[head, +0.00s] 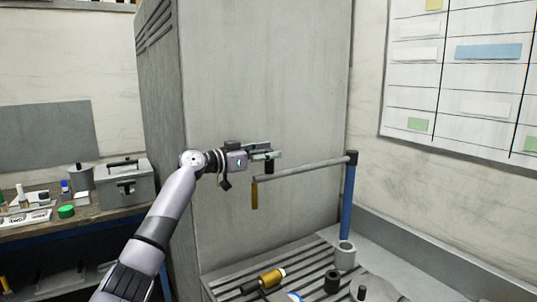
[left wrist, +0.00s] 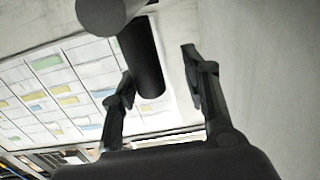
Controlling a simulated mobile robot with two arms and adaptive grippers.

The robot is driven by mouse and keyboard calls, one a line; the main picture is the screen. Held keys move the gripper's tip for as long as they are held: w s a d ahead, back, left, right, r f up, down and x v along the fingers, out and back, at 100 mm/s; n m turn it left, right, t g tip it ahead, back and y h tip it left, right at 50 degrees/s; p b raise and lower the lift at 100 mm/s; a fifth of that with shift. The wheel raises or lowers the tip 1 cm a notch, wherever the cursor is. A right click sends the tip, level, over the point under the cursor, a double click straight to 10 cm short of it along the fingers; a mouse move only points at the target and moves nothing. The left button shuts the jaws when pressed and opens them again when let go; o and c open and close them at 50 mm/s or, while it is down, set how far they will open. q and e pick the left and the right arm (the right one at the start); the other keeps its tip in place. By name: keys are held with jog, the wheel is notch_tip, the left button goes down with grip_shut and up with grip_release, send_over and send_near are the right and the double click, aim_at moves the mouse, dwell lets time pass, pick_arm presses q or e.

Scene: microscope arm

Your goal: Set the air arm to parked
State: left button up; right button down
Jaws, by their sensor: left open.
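The air arm (head: 310,168) is a grey bar reaching left from the top of a blue post (head: 348,200). A brass-coloured nozzle (head: 254,195) hangs from its left end. A short black grip (head: 268,167) shows near that end. My left gripper (head: 268,153) is at the top of this grip, just above the bar. In the left wrist view the black grip (left wrist: 145,62) lies between the spread fingers of my left gripper (left wrist: 160,85), with gaps on both sides. A grey round part (left wrist: 100,14) is at its upper end. My right gripper is in neither view.
A tall grey cabinet (head: 260,90) stands behind the arm. Below is a slatted bench (head: 235,285) with a brass-and-black tool (head: 264,280) and a grey cup (head: 345,256). A side bench at left holds a grey toolbox (head: 125,185). A chart board (head: 465,75) is at right.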

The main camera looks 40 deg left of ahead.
pick_arm(q)
jog(key=shift+d, duration=0.15)
jog(key=shift+s+f, duration=0.1)
jog(key=shift+s, duration=0.4)
jog(key=v, duration=1.1)
jog(key=shift+a, duration=0.2)
